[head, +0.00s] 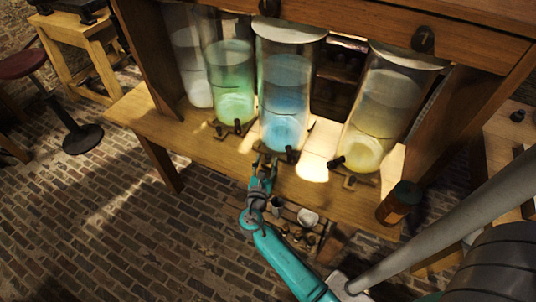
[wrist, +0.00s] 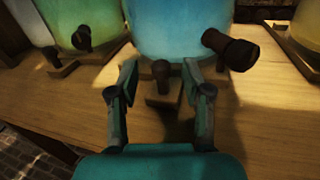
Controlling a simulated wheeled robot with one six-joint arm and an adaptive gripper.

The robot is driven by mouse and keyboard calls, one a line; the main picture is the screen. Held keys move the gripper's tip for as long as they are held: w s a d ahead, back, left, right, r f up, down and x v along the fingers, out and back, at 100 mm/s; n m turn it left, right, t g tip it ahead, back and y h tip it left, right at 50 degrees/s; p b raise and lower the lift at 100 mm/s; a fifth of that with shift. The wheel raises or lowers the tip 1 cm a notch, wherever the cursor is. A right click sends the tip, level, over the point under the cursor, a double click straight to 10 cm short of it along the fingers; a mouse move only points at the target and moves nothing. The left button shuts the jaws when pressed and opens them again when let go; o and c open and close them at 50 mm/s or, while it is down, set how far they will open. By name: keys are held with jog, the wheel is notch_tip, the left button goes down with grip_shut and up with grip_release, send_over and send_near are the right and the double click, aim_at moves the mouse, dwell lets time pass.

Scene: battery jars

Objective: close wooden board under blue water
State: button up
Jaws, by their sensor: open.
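The jar of blue water (head: 286,100) stands in the middle of the wooden bench, and its lower part fills the top of the wrist view (wrist: 175,28). A dark tap (wrist: 230,48) sticks out at its lower right. A small wooden board (wrist: 165,101) with a dark upright knob (wrist: 160,74) juts out from under the jar toward me. My gripper (wrist: 160,82) is open, with one finger on each side of the knob. I cannot tell whether either finger touches it. In the head view my gripper (head: 264,162) hides most of this board.
A green jar (head: 232,85) and a pale jar stand to the left, and a yellow jar (head: 378,110) to the right, with taps and boards at the front. A brown bottle (head: 399,203) stands at the bench's right front. Below is a low shelf with small vessels (head: 307,217).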

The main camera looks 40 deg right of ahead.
aim_at(267, 157)
jog(key=shift+x, duration=1.85)
grip_shut()
